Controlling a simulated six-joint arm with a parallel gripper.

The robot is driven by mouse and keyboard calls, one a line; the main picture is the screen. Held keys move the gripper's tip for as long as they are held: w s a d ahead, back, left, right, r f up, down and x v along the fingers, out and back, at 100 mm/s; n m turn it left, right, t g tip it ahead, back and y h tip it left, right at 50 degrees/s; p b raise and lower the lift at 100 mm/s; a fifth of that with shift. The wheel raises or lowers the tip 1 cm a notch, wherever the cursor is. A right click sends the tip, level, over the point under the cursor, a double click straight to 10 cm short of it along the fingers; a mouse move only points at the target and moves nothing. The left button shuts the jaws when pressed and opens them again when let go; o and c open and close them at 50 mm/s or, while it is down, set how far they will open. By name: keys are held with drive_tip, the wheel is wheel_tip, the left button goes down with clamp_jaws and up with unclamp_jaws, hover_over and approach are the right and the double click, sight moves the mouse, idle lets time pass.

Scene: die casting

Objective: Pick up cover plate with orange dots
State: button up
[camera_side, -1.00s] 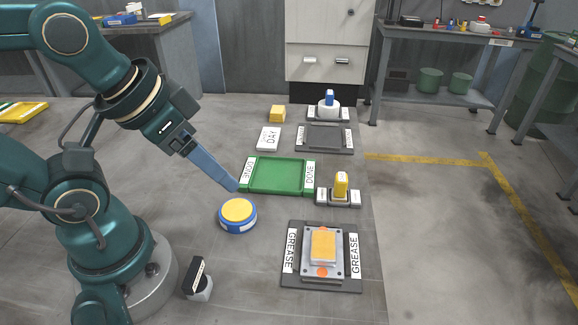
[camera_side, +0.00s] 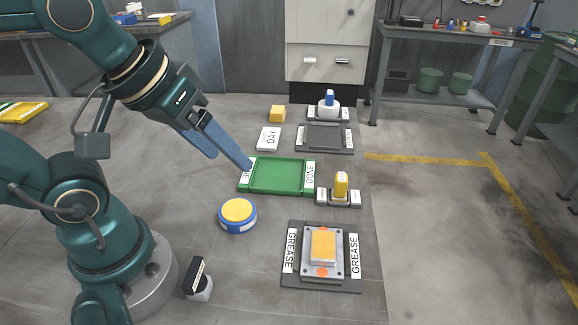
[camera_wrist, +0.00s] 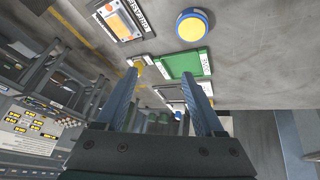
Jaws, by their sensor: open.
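The cover plate (camera_side: 309,262) is grey metal with orange dots. It lies flat on the dark mat labelled GREASE (camera_side: 345,284), at the front right in the side view. A yellow block (camera_side: 323,245) sits on its middle. In the wrist view the plate (camera_wrist: 135,7) is at the top, cut by the frame edge. My gripper (camera_side: 230,162) is open and empty, in the air near the green DONE tray's left end. It is up and to the left of the plate, well apart from it. Its two fingers (camera_wrist: 163,95) show spread in the wrist view.
A green tray (camera_side: 277,177) labelled DONE lies mid-table. A yellow-topped blue round container (camera_side: 238,215) is left of the GREASE mat. A yellow bottle (camera_side: 341,186) stands in a holder behind the mat. A white DAY card (camera_side: 268,139) and dark tray (camera_side: 325,137) lie farther back.

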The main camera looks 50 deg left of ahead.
drive_tip(key=w+d+r+n+g, duration=0.1)
drive_tip(key=w+d+n, duration=0.1)
drive_tip(key=w+n, duration=0.15)
drive_tip(key=n+g, duration=0.2)
drive_tip(key=g, duration=0.3)
hover_over(324, 247)
wheel_tip(324, 247, down, 12)
drive_tip(key=shift+a+f, duration=0.1)
drive_tip(key=shift+f, duration=2.55)
clamp_jaws()
